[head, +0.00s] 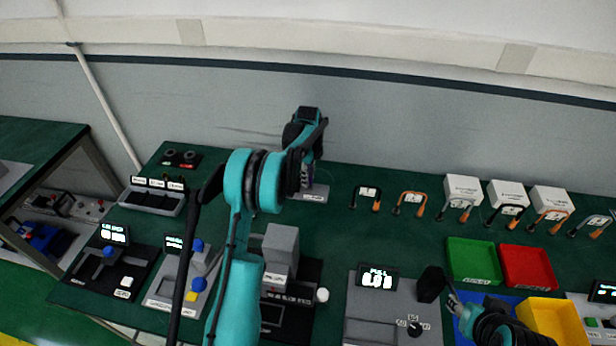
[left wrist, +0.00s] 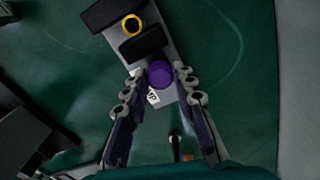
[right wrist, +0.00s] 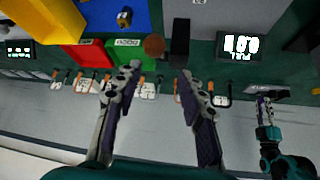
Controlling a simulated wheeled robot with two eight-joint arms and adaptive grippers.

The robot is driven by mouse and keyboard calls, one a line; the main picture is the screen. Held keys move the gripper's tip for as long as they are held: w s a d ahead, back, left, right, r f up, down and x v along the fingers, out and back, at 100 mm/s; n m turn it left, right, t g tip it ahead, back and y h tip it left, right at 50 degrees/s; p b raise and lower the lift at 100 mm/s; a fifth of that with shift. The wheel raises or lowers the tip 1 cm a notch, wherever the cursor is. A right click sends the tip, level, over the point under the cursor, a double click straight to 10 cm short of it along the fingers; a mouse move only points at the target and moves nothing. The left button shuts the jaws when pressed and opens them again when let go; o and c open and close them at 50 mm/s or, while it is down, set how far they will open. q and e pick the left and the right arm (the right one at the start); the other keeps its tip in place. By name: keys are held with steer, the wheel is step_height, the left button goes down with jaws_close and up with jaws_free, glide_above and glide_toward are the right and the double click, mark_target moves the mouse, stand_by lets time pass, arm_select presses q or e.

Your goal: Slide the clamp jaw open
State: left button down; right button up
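The clamp fixture is a grey plate (left wrist: 178,50) with two black blocks (left wrist: 145,44), a yellow ring (left wrist: 132,26) and a purple round knob (left wrist: 160,74) in the left wrist view. My left gripper (left wrist: 157,71) is open with a fingertip on each side of the purple knob, and a small gap shows beside it. In the head view my left gripper (head: 308,172) points down over the fixture's grey base (head: 316,194) and hides most of it. My right gripper (right wrist: 160,71) is open and empty, away from the clamp.
A green bin (head: 472,262) and a red bin (head: 526,266) stand on the right, with a yellow bin (head: 553,320) in front. Padlocks and white boxes (head: 463,190) line the back right. A PULL display unit (head: 376,280) and other devices fill the front.

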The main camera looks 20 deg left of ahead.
arm_select(q)
steer(key=shift+w+d, duration=0.3)
steer(key=shift+d, duration=0.7)
steer(key=shift+w+d, duration=0.25)
steer(key=shift+d, duration=0.75)
steer(key=c, duration=1.2)
jaws_free()
steer(key=shift+d, duration=0.15)
steer(key=shift+r, duration=0.1)
steer(key=shift+r, duration=0.3)
step_height(320, 180, up, 11)
steer(key=shift+r, duration=0.15)
